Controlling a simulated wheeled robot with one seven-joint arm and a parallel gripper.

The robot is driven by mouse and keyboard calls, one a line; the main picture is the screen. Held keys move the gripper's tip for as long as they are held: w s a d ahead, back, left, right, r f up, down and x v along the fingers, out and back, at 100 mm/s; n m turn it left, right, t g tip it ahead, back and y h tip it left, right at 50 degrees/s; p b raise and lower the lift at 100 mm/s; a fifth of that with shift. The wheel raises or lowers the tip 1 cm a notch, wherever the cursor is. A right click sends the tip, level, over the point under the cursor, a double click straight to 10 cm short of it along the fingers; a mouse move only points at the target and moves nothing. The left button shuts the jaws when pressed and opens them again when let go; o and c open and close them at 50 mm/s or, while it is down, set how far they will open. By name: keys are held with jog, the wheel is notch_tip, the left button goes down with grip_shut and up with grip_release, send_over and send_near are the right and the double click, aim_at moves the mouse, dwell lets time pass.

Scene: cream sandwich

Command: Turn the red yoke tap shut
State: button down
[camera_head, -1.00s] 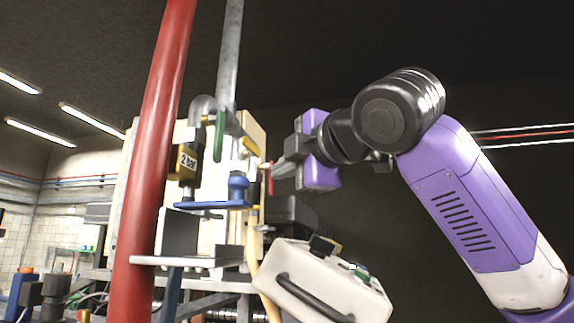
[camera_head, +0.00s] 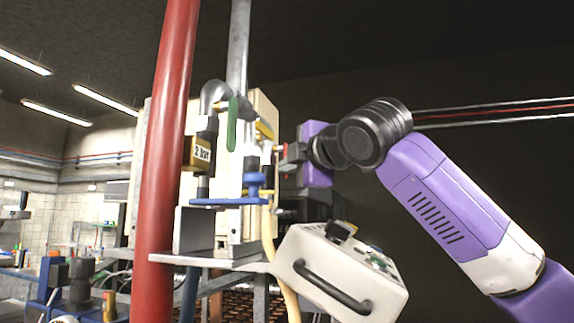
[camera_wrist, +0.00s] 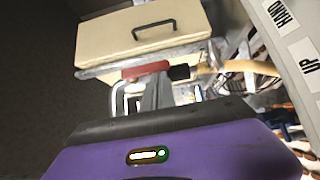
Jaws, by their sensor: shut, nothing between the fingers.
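The red yoke tap shows in the wrist view as a red bar (camera_wrist: 146,69) lying across, just beyond my fingertips. In the head view only a small red part of it (camera_head: 278,152) shows at the right side of the pipework, and my fingers partly cover it. My gripper (camera_head: 283,158) is shut and empty, with its fingertips right at the tap. In the wrist view the grey fingers (camera_wrist: 157,92) end just under the red bar. I cannot tell whether they touch it.
A thick red pipe (camera_head: 168,130) stands at the left. A green lever (camera_head: 232,123), a blue tap (camera_head: 255,183) and a 2 bar block (camera_head: 199,151) sit beside the tap. A white box with a dark handle (camera_head: 335,275) stands below my gripper.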

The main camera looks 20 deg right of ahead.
jog(key=shift+w+d+f+n+t, duration=0.15)
jog(key=shift+f+n+t, duration=0.1)
jog(key=shift+n+t, duration=0.15)
jog(key=w+d+r+n+t+y+p, duration=0.1)
jog(key=w+d+n+t+y+p, duration=0.3)
jog(key=w+n, duration=0.3)
jog(key=shift+d+r+n+y+p, duration=0.3)
jog(key=shift+d+n+y+p, duration=0.2)
jog(key=shift+n+p, duration=0.15)
dwell(0.9)
jog(key=shift+s, duration=0.1)
dwell(0.5)
